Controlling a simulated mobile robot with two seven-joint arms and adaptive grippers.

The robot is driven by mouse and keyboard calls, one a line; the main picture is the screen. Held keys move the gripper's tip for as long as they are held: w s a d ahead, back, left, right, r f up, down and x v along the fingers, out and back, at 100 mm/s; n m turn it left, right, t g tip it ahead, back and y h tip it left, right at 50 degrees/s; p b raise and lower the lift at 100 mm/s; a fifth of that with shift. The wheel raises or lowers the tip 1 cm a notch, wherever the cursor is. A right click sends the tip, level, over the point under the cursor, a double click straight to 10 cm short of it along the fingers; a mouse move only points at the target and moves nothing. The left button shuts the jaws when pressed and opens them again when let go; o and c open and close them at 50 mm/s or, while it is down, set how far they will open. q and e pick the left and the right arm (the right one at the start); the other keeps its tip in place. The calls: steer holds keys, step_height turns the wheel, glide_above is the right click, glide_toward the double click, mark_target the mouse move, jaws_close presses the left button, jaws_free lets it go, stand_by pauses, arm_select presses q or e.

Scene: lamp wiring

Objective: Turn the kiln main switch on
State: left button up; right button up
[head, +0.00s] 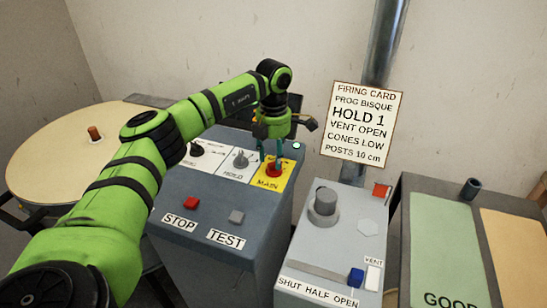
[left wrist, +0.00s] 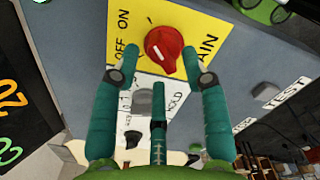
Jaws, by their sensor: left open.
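The kiln main switch is a red rotary knob (head: 273,170) on a yellow MAIN plate (head: 284,182), at the right of the grey console's top. In the left wrist view the red knob (left wrist: 165,45) shows beside the words ON and OFF on the yellow plate (left wrist: 200,22). I cannot tell surely which word it points at. My left gripper (head: 272,160) reaches down over the knob. Its teal fingers (left wrist: 160,75) are open, with fingertips on either side of the knob; I cannot tell whether they touch it. My right gripper is not in view.
A HOLD dial (head: 240,159) sits left of the main switch. Red STOP (head: 191,203) and grey TEST (head: 236,217) buttons are nearer me. A grey vent box (head: 330,240) stands right. A firing card (head: 361,122) hangs behind. A round table (head: 60,150) is left.

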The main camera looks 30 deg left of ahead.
arm_select(q)
step_height(320, 180, up, 11)
stand_by(0.3)
steer(key=shift+f, duration=0.2)
